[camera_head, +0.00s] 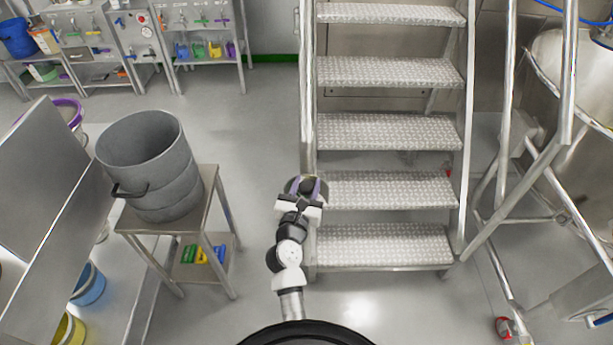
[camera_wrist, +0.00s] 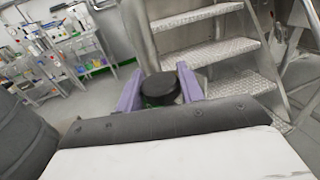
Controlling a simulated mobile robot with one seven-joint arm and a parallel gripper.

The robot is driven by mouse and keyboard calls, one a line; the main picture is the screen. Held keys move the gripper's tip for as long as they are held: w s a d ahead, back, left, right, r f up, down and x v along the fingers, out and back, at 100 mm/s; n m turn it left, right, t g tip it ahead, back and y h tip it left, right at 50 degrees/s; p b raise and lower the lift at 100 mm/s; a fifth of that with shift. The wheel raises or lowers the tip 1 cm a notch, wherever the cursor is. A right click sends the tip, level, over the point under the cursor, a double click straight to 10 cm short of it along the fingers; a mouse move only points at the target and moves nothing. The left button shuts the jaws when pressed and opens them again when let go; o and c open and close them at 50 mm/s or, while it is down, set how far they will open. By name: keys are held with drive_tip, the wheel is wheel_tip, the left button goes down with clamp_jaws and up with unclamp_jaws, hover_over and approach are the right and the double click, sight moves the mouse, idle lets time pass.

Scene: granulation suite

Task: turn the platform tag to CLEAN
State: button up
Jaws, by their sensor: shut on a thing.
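My gripper (camera_head: 311,187) is at the lower left rail of the metal steps (camera_head: 385,130). In the wrist view its two purple fingers (camera_wrist: 158,90) stand on either side of a round black knob (camera_wrist: 160,87) and are shut on it. A little green shows beside the knob. This is probably the turning part of the platform tag, beside the stair post (camera_wrist: 140,35). I cannot read any CLEAN wording; the tag's face is mostly hidden by the knob and my gripper.
A grey drum (camera_head: 150,165) stands on a small metal table (camera_head: 205,215) to the left. Shelving with tools (camera_head: 205,30) is at the back left. A steel vessel (camera_head: 570,70) and tubular frame are at the right. Floor between table and steps is clear.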

drive_tip(key=shift+a+n+t+y+p, duration=0.15)
drive_tip(key=shift+n+y+p, duration=0.35)
drive_tip(key=shift+n+y, duration=0.6)
drive_tip(key=shift+n+t+y+p, duration=0.15)
drive_tip(key=shift+n+y+p, duration=0.4)
drive_tip(key=shift+y, duration=1.05)
drive_tip(key=shift+n, duration=0.25)
drive_tip(key=shift+n+y, duration=0.9)
drive_tip(key=shift+y, duration=0.6)
drive_tip(key=shift+n+g+y, duration=0.7)
drive_tip(key=shift+n+y, duration=0.2)
drive_tip(key=shift+y, duration=0.5)
drive_tip(key=shift+n+g+y, duration=0.95)
drive_tip(key=shift+n+y, duration=0.15)
drive_tip(key=shift+y, duration=0.4)
drive_tip(key=shift+n+g+y, duration=0.95)
drive_tip(key=shift+n+y, duration=0.15)
drive_tip(key=shift+y, duration=0.4)
drive_tip(key=shift+f, duration=0.1)
drive_tip(key=o, duration=1)
drive_tip(key=shift+c, duration=0.2)
